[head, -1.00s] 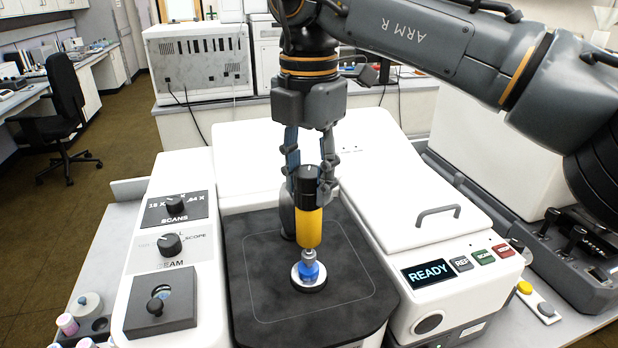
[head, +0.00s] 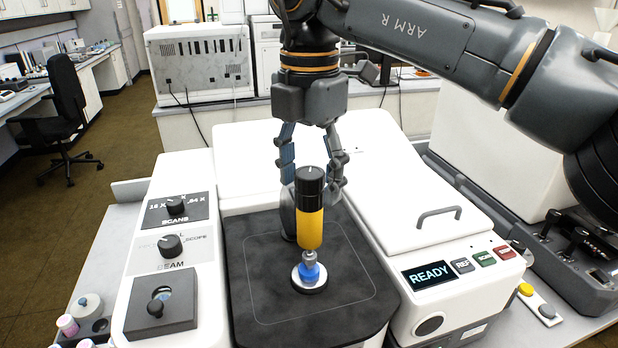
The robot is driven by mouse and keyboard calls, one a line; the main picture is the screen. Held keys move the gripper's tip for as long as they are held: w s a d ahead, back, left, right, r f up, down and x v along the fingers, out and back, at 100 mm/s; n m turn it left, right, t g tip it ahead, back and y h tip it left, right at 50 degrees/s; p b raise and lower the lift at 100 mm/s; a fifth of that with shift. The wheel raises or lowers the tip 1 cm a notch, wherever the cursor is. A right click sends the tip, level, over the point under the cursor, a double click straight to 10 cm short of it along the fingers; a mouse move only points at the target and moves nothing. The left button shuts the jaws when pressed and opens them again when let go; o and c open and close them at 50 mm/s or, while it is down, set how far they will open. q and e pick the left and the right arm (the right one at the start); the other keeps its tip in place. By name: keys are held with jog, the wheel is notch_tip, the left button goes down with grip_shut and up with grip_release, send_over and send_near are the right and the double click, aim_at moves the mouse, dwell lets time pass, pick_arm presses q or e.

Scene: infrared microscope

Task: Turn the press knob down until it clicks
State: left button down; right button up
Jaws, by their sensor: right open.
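The press knob (head: 309,181) is a black ribbed cap with a pale mark on its top. It sits on an upright yellow body (head: 309,228). Below that a silver and blue tip (head: 309,270) stands over a round white-rimmed piece on the dark stage (head: 265,310). My right gripper (head: 312,185) points down from above, open, with its fingers spread on either side of the knob and gaps showing between fingers and knob. My left gripper is not in view.
A display reading READY (head: 430,275), several buttons and a lid handle (head: 438,215) are on the right. The dark stage around the press is clear.

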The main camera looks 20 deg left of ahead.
aim_at(309, 172)
notch_tip(309, 172, up, 7)
jog(key=shift+f, duration=0.1)
dwell(0.6)
